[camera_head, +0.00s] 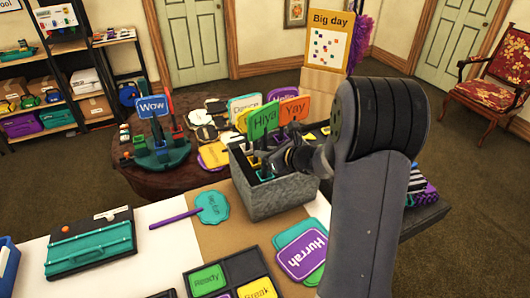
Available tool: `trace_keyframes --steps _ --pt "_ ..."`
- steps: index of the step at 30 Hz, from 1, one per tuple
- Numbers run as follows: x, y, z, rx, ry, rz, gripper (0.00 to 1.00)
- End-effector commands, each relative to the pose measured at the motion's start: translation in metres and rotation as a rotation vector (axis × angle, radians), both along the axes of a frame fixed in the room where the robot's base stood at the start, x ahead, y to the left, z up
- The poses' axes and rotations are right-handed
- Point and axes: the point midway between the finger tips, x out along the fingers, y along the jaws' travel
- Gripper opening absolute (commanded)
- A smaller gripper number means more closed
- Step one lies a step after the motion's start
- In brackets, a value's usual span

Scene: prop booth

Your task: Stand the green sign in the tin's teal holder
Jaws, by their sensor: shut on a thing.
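The green sign (264,121), reading "Hiya", is upright above the grey tin (275,205). My gripper (270,159) reaches in from the right over the tin and is shut on the sign's stick, below the board. An orange "Yay" sign (294,109) shows upright just right of the green one. A little teal (265,174) shows inside the tin, below my gripper. My gripper and arm hide much of the tin's inside. I cannot tell whether the stick's lower end is in the teal holder or above it.
A teal stand with a blue "Wow" sign (152,107) is on the round table at the left. A teal paddle (212,207) lies in front of the tin. A "Hurrah" sign (302,254) and a dark tray (240,258) lie nearer. A "Big day" board (329,45) stands behind.

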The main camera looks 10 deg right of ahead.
Motion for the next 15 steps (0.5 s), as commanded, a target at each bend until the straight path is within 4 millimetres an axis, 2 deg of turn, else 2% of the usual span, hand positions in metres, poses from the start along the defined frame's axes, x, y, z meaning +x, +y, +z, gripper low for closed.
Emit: trace_keyframes --steps 12,13,15 --pt "0.0005 0.0001 -0.0072 0.001 -0.003 0.0 0.0" --pt "0.0004 0.0 -0.0072 0.0 -0.002 0.0 0.15" --pt "0.0004 0.0 -0.0072 0.001 -0.003 0.0 0.2"
